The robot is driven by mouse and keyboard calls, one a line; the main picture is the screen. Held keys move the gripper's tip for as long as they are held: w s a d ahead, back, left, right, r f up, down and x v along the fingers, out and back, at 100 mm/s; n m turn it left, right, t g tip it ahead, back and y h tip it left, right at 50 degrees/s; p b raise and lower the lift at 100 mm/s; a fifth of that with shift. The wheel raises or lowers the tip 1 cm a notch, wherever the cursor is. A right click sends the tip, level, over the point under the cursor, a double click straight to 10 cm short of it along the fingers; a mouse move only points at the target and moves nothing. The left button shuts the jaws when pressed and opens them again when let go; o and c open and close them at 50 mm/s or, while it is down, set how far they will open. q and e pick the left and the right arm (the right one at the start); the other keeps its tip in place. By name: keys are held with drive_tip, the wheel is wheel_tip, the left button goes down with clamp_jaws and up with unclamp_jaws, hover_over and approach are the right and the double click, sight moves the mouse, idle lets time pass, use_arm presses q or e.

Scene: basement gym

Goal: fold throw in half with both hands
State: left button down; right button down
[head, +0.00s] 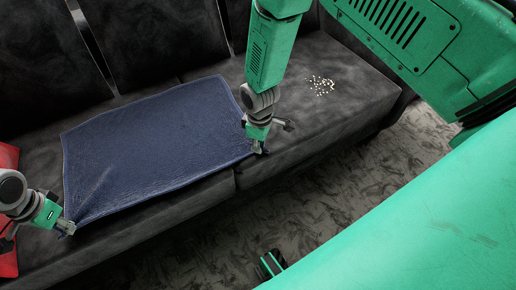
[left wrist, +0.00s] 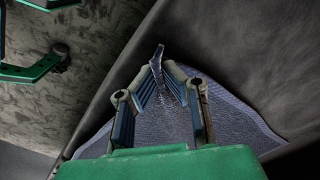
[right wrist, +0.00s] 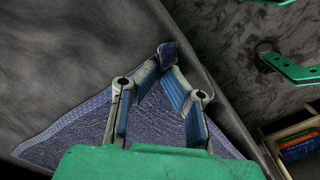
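A blue throw (head: 150,145) lies spread out nearly flat on the dark sofa seat. My left gripper (head: 66,228) is at its near left corner, and my right gripper (head: 259,150) is at its near right corner. In the left wrist view the fingers of my left gripper (left wrist: 162,75) have closed together on a pinched fold of the throw (left wrist: 225,115). In the right wrist view the fingertips of my right gripper (right wrist: 167,62) meet on the other corner of the throw (right wrist: 75,135). The rest of the throw rests on the seat.
The dark sofa (head: 340,75) has backrests behind the throw. Scattered pale bits (head: 320,85) lie on the seat at right. A red item (head: 8,158) sits at the far left. Patterned carpet (head: 330,190) lies in front. A shelf-like box (right wrist: 295,145) shows in the right wrist view.

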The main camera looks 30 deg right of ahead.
drive_tip(key=shift+r, duration=2.3)
use_arm(q)
drive_tip(key=shift+r, duration=0.1)
